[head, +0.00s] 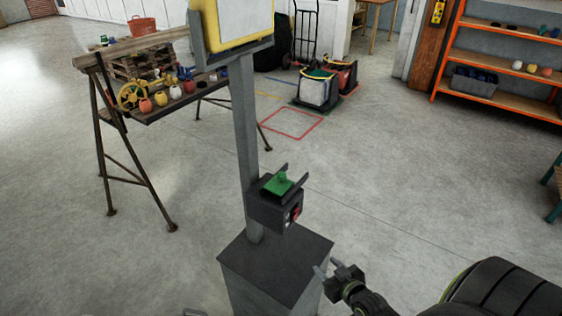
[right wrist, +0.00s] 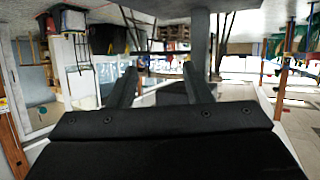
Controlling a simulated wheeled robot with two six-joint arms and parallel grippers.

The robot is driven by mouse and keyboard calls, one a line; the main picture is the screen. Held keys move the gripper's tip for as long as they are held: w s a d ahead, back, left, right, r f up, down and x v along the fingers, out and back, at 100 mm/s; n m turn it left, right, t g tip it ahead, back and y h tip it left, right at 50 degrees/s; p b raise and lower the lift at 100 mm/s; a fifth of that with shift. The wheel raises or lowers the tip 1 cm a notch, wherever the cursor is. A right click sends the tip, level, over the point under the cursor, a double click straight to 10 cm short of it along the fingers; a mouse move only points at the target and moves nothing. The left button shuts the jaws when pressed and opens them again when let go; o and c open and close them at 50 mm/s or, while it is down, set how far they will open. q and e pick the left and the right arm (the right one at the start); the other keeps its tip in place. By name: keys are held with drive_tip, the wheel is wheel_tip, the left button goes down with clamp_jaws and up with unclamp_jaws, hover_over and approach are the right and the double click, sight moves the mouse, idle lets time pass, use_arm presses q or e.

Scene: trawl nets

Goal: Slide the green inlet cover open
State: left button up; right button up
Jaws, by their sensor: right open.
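The green inlet cover (head: 278,184) lies on top of a dark box (head: 268,212) fixed to a grey post, between two raised dark side rails. A small knob seems to stand on the cover. The box's front has a red part. My right gripper (head: 326,270) is open and empty, below and to the right of the box, apart from it. Its two spread fingers also show in the right wrist view (right wrist: 160,86), with nothing between them. I cannot make out the cover in that view. My left gripper is not in view.
The grey post (head: 244,130) rises from a dark pedestal (head: 275,265) and carries a yellow-framed panel (head: 232,20). A trestle table (head: 180,100) with coloured floats stands behind left. Orange shelves (head: 500,65) stand at the back right. The floor right of the box is clear.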

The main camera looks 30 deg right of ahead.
drive_tip(key=w+a+r+t+p, duration=0.1)
drive_tip(key=w+r+t+p, duration=0.2)
drive_tip(key=r, duration=1.2)
drive_tip(key=t+y, duration=0.2)
approach(284, 178)
drive_tip(key=shift+n, duration=0.4)
drive_tip(key=w+b, duration=0.2)
drive_tip(key=w, duration=0.8)
drive_tip(key=shift+w+r, duration=0.1)
drive_tip(key=shift+r, duration=0.05)
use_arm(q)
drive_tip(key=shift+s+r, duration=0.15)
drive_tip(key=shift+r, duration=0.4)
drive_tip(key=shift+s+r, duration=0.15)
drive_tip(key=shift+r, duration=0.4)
use_arm(e)
drive_tip(key=shift+w+r, duration=0.1)
drive_tip(key=shift+w, duration=0.45)
drive_tip(key=shift+c, duration=0.5)
clamp_jaws()
